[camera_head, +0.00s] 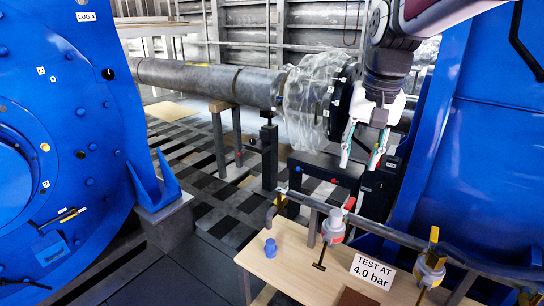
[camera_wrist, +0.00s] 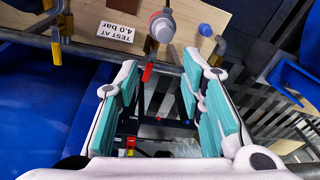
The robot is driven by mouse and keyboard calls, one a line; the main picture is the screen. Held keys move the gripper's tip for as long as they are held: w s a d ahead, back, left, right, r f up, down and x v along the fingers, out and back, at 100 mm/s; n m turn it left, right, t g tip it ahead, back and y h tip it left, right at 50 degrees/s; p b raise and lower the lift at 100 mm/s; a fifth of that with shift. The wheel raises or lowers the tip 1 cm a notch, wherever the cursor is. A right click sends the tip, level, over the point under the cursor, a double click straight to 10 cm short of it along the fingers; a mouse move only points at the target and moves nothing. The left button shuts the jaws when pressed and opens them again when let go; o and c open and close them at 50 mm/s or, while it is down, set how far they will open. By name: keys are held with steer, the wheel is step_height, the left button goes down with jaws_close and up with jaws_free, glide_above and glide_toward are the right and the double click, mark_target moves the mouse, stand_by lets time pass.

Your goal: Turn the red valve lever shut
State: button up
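The red valve lever (camera_head: 349,203) is a small red piece on the pipe at the back edge of the wooden bench, beside a grey-and-red fitting (camera_head: 333,228). In the wrist view the red lever (camera_wrist: 147,73) appears between my fingertips, below the fitting (camera_wrist: 162,27). My gripper (camera_head: 360,160) hangs above and slightly right of the lever in the head view, apart from it. In the wrist view my gripper (camera_wrist: 160,68) has its teal-padded fingers spread wide with nothing held. The exact height of the gap to the lever is hard to tell.
The pipe (camera_head: 400,238) runs along the bench (camera_head: 290,262), with another fitting (camera_head: 430,268) at right. A blue cup (camera_head: 270,248) and a "TEST AT 4.0 bar" sign (camera_head: 372,273) are on the bench. Large blue housings (camera_head: 60,120) stand on both sides.

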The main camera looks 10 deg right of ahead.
steer(key=w+d+f+m, duration=0.2)
steer(key=w+d+f, duration=0.1)
steer(key=w, duration=0.4)
steer(key=m+g, duration=0.1)
steer(key=g, duration=0.1)
glide_toward(350, 202)
step_height(350, 202, down, 8)
steer(key=shift+s+a+p, duration=0.1)
steer(key=shift+s+p, duration=0.05)
steer(key=shift+p, duration=0.95)
jaws_close()
